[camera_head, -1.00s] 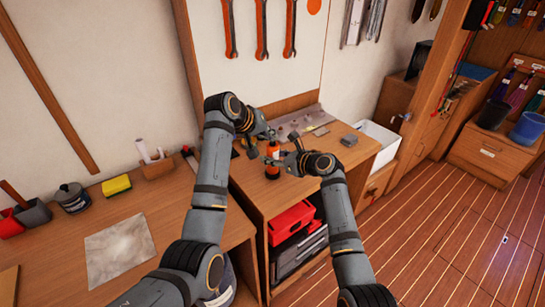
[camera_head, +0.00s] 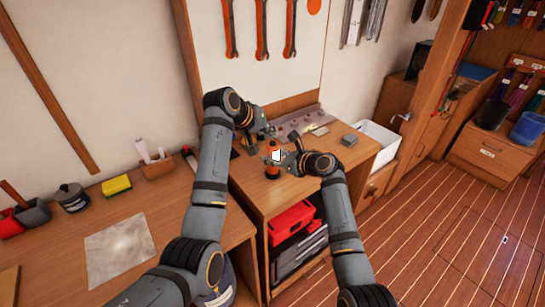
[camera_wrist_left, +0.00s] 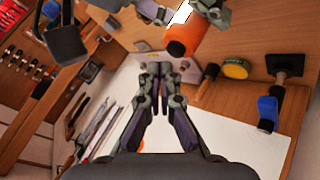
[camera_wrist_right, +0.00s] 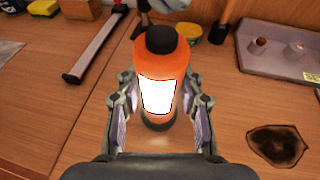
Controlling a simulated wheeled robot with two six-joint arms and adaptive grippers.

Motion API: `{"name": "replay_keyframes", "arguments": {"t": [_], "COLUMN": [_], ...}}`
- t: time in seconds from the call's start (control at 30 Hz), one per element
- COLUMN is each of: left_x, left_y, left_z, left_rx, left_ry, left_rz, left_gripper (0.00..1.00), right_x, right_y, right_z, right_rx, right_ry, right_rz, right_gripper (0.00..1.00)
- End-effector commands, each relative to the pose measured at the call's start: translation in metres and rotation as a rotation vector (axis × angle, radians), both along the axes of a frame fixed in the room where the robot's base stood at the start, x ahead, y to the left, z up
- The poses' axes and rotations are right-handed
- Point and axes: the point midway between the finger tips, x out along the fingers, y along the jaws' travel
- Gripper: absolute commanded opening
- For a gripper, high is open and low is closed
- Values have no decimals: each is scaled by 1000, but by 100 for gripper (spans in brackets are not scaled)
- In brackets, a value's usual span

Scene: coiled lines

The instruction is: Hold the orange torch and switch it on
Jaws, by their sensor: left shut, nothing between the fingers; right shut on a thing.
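The orange torch (camera_head: 272,172) stands upright at the wooden bench, with a black cap and dark base. Its front panel glows bright white, clearest in the right wrist view (camera_wrist_right: 160,58). My right gripper (camera_head: 277,158) is shut on the torch, one finger on each side of its body. My left gripper (camera_head: 271,130) is shut and empty, just behind and above the torch. In the left wrist view its closed fingertips (camera_wrist_left: 160,70) are apart from the torch (camera_wrist_left: 186,36). Whether the base touches the bench is hard to tell.
A grey tray (camera_wrist_right: 285,55) with small parts lies at the back of the bench. A dark stain (camera_wrist_right: 276,146) marks the wood to the right. A yellow-topped tin (camera_wrist_right: 189,33) and a tool handle (camera_wrist_right: 224,20) stand behind the torch. Wrenches (camera_head: 262,28) hang on the wall board.

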Motion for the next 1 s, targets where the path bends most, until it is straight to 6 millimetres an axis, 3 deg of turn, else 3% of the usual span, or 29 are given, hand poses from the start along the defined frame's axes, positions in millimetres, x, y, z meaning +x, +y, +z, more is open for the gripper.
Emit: {"name": "replay_keyframes", "arguments": {"t": [0.2,0.7,1.0], "left_x": [0,0,0], "left_y": [0,0,0], "left_z": [4,57,60], "left_rx": [0,0,0], "left_ry": [-2,-1,0], "left_rz": [-1,0,0], "left_gripper": [0,0,0], "right_x": [0,0,0], "right_y": [0,0,0], "right_z": [1,0,0], "right_rx": [1,1,1], "right_ry": [-1,-1,-1], "right_rz": [0,0,0], "right_gripper": [0,0,0]}}
